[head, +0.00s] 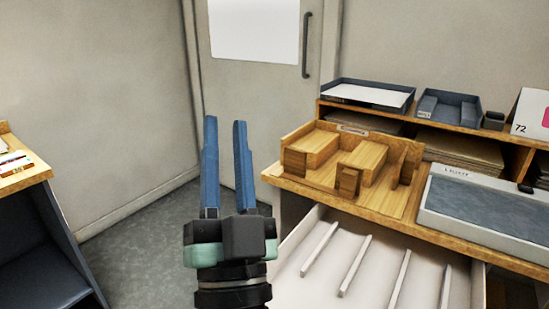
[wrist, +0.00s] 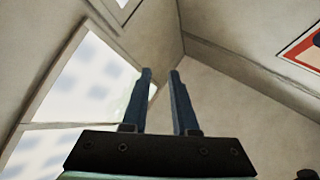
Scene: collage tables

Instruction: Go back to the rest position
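My gripper (head: 224,165) points upward in the middle of the head view, in front of the door and left of the wooden desk. Its two blue fingers stand apart with an empty gap between them. In the wrist view my gripper (wrist: 160,100) also shows two separated fingers with nothing between them. The gripper touches nothing that I can see.
A wooden desk (head: 390,225) on the right holds a wooden organizer (head: 325,148) and a grey tray (head: 480,205). Below it a white drawer (head: 320,285) with dividers is open. A shelf unit (head: 45,230) stands at the left. Grey floor (head: 140,245) lies clear between.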

